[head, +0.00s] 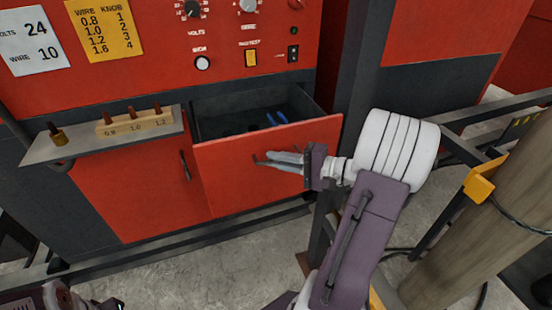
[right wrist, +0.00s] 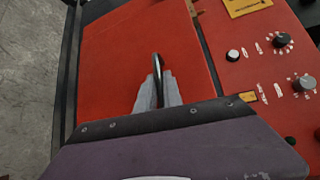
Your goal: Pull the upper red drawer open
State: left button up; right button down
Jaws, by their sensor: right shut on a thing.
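The upper red drawer (head: 238,188) stands pulled out of the red cabinet in the head view, and its dark inside shows behind the front. Its front fills much of the right wrist view (right wrist: 115,60). My right gripper (head: 268,160) is at the drawer front, its fingers shut on the dark handle (right wrist: 157,68). In the right wrist view the grey fingers (right wrist: 157,90) close around the handle bar from both sides. Part of my left arm shows at the lower left edge of the head view, but its fingers do not show.
Blue-handled items (head: 276,118) lie in the drawer. A shelf (head: 80,148) with a wooden knob block (head: 135,122) juts out left of it. A dark post (head: 350,70) and a wooden pole (head: 480,200) stand to the right. Bare floor (head: 200,255) lies in front.

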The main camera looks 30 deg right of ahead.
dwell(0.3)
jog(key=c, duration=1.8)
grip_release()
jog(key=shift+o, duration=0.2)
jog(key=v, duration=0.9)
